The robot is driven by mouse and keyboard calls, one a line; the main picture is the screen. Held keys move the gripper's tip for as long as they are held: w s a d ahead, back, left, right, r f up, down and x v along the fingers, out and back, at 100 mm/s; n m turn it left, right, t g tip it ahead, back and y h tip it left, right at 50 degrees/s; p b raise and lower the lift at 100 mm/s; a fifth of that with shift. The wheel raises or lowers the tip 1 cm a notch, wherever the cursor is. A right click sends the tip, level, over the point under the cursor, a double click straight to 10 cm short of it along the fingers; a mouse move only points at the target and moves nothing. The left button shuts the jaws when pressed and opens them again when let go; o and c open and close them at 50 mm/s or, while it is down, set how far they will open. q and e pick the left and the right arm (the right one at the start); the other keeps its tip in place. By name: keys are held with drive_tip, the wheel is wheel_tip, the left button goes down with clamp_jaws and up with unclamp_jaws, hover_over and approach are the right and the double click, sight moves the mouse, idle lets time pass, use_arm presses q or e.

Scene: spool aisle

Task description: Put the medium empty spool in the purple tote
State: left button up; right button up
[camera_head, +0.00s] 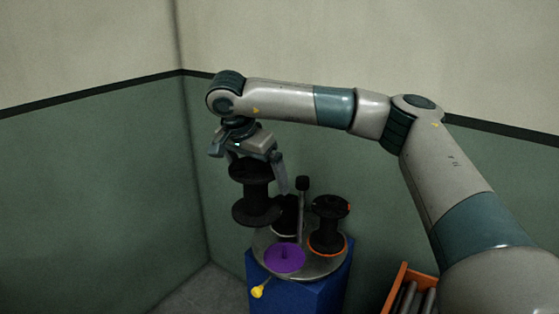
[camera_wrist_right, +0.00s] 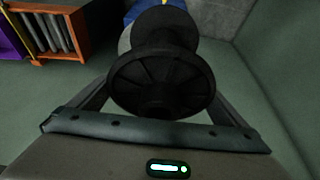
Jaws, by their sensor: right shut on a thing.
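My right gripper (camera_head: 252,178) is shut on a black empty spool (camera_head: 256,212) and holds it upright above the left side of a round turntable. In the right wrist view the black spool (camera_wrist_right: 162,82) sits between the fingers, its round flange facing the camera. No wound material shows on its core. A purple thing (camera_wrist_right: 10,42), cut off by the left edge of the right wrist view, may be the purple tote; I cannot tell for sure. My left gripper is not in view.
The grey round turntable (camera_head: 318,268) stands on a blue pedestal (camera_head: 310,297). It carries a purple disc (camera_head: 285,259), another black spool (camera_head: 329,222) with an orange rim below, and a central post (camera_head: 303,200). An orange rack (camera_head: 401,272) stands lower right. Green walls close the corner.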

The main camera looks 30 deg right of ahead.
drive_tip(key=s+a+f+n+t+y, duration=0.2)
drive_tip(key=s+a+n, duration=0.7)
drive_tip(key=s+a, duration=0.3)
drive_tip(key=shift+s+f+n+y, duration=0.3)
drive_tip(key=shift+s+f+n, duration=0.1)
drive_tip(key=shift+s, duration=0.15)
